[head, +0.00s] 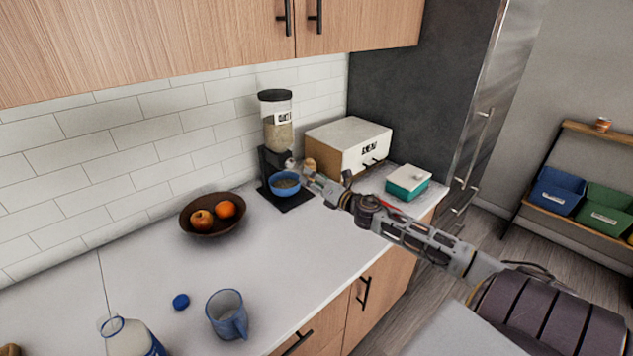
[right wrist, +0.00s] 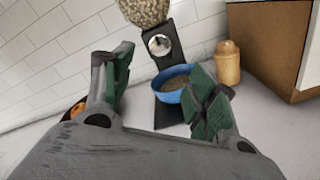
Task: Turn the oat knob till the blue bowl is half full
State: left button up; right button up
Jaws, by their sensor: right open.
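The oat dispenser (head: 277,122) stands on the counter by the tiled wall, with oats in its clear hopper. Its round knob (right wrist: 159,44) is pale, on the black stand; it also shows in the head view (head: 290,164). The blue bowl (head: 284,188) sits upright on the stand's base below the knob, and in the right wrist view (right wrist: 168,97). Greyish-tan contents show inside it; their exact level is hard to judge. My right gripper (head: 308,178) is open, just right of the bowl. In the right wrist view its fingers (right wrist: 162,72) are spread, with the knob beyond them, apart.
A wooden shaker-like object (right wrist: 228,63) stands right of the bowl, near the bread box (head: 345,146). A teal container (head: 407,182) is farther right. A fruit bowl (head: 212,228), a blue cap (head: 181,301), a blue mug (head: 226,314) and a bottle (head: 130,338) occupy the left and front counter.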

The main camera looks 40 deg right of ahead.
jog(key=shift+s, duration=0.5)
dwell(0.5)
